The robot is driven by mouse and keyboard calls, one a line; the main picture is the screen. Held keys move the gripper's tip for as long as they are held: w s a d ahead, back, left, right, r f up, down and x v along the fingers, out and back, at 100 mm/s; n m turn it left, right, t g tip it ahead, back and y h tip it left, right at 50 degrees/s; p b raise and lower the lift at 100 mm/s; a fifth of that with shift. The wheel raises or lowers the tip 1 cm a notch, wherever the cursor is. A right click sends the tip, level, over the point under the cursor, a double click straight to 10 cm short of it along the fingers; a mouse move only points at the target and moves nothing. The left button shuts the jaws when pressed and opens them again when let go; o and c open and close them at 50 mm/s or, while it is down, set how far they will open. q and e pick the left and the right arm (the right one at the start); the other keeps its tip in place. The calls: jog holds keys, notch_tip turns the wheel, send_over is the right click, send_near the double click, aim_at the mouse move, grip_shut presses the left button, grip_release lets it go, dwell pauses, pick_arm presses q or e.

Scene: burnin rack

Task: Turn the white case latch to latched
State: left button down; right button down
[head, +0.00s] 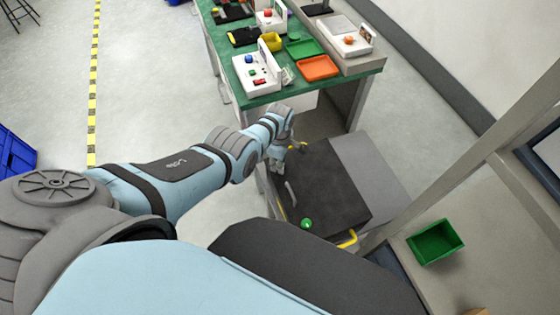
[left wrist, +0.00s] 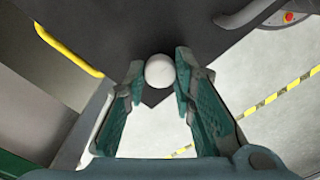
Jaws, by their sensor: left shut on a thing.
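The dark case (head: 320,185) stands at the end of the bench, its black top facing up. A white round knob (left wrist: 159,70), which looks like the white latch's end, shows in the left wrist view against the case's dark surface. My left gripper (head: 279,160) is at the case's far left corner. In the left wrist view the fingertips (left wrist: 158,82) lie on both sides of the white knob, shut on it. In the head view the knob is hidden by the gripper, and the latch's angle cannot be told. My right gripper is not in view.
A green knob (head: 306,223) and a grey lever (head: 290,193) are on the case's near left side. Yellow handles (head: 348,239) stick out at its edges. The green-topped bench (head: 262,97) with devices and trays stands behind. Open floor (head: 150,60) lies left.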

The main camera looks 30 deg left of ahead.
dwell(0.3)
pick_arm(q)
jog(key=c, duration=1.3)
grip_release()
jog(key=shift+r, duration=0.1)
jog(key=shift+w+r, duration=0.1)
jog(key=shift+r, duration=0.2)
notch_tip(320, 180, up, 11)
jog(key=shift+r, duration=0.1)
jog(key=shift+s, duration=0.2)
